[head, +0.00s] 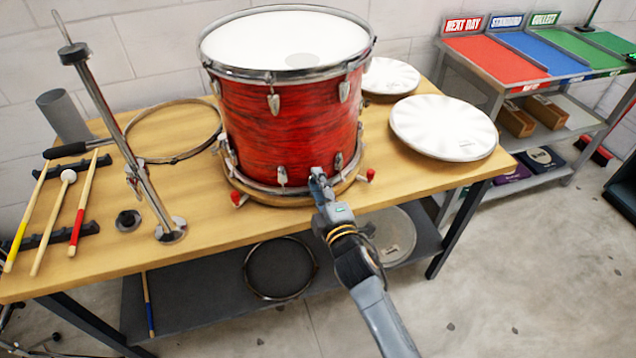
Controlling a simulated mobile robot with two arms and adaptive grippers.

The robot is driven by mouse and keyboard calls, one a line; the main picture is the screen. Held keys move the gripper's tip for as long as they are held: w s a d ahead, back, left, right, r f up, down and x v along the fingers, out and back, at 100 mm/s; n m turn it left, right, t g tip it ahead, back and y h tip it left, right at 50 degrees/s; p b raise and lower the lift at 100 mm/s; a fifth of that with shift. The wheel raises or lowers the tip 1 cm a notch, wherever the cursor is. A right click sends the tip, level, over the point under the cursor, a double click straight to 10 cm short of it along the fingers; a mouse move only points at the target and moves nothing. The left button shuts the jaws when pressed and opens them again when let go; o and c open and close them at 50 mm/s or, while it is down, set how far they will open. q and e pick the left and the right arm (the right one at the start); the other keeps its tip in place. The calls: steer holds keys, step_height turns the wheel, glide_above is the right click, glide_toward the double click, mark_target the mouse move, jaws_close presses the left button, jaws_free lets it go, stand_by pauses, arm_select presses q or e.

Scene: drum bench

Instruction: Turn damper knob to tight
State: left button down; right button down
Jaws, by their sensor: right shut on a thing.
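A red drum (270,130) with a white head and chrome lugs stands upright on the wooden bench. My right gripper (318,178) reaches up from the lower right to the low front of the drum's shell. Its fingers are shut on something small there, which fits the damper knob. The knob itself is hidden behind the fingers, so its setting cannot be read. My left gripper is not in view.
On the bench (195,215), a chrome stand (115,125), several sticks and a hoop (172,132) are left of the drum. White drum heads (443,128) lie at right. A shelf below holds more heads. A colored sorting table (495,62) stands at the back right.

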steer(key=shift+m+p, duration=1.2)
steer(key=shift+m, duration=3.8)
steer(key=c, duration=1)
jaws_free()
steer(key=v, duration=1.2)
